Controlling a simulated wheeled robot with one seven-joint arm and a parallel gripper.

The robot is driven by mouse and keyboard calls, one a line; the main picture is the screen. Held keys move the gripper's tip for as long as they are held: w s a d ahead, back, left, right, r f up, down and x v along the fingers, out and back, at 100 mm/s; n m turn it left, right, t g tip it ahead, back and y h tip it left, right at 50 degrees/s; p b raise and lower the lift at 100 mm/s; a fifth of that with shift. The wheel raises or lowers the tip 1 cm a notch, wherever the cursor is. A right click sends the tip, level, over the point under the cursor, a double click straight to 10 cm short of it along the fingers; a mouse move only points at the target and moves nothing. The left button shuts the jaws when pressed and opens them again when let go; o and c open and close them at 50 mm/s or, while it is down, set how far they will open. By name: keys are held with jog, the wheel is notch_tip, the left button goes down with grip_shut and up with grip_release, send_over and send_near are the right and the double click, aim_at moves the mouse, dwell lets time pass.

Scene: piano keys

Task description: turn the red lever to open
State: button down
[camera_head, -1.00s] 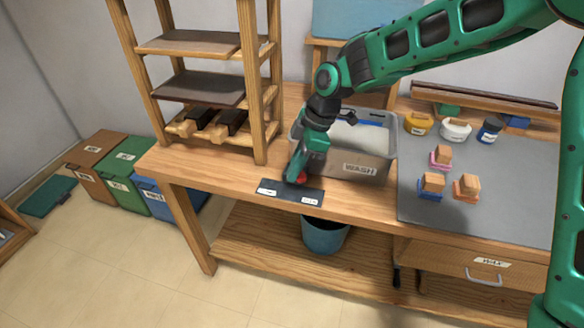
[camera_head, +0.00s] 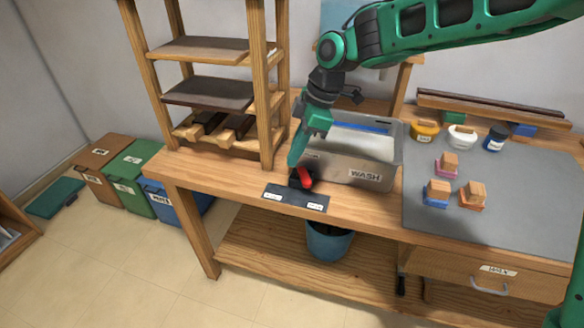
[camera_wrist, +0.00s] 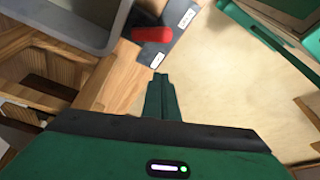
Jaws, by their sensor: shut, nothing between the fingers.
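The red lever (camera_head: 304,178) sits on a dark plate (camera_head: 295,197) at the front edge of the wooden bench. The plate has a small white label toward each end; I cannot read them. My gripper (camera_head: 294,164) points down just left of and behind the lever, partly overlapping it in the head view; I cannot tell if they touch. In the wrist view the lever (camera_wrist: 152,34) lies across the plate (camera_wrist: 177,40), just beyond my fingertips (camera_wrist: 160,78). The fingers are together with nothing between them.
A grey tub marked WASH (camera_head: 364,176) stands right behind the plate. A wooden rack (camera_head: 266,130) rises at the left. Several small blocks and jars lie on the grey mat (camera_head: 430,230) at the right. A blue bucket (camera_head: 328,243) is below the bench.

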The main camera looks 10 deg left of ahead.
jog(key=shift+v, duration=1.15)
jog(key=s+d+r+m+t+h, duration=0.1)
jog(key=d+m, duration=0.6)
jog(key=d, duration=0.9)
jog(key=s+d+r+m+t+h, duration=0.15)
jog(key=d+m, duration=0.45)
jog(key=d, duration=1.1)
jog(key=s+d+f+m, duration=0.1)
jog(key=s+d+m, duration=0.6)
jog(key=s+d, duration=0.2)
jog(key=s+d+f+m+g, duration=0.1)
jog(key=s+d+f+m, duration=0.1)
jog(key=s+d+m, duration=0.6)
jog(key=s+d+h, duration=0.1)
jog(key=s+d, duration=0.1)
jog(key=s, duration=0.4)
jog(key=shift+s, duration=0.3)
jog(key=shift+d, duration=0.15)
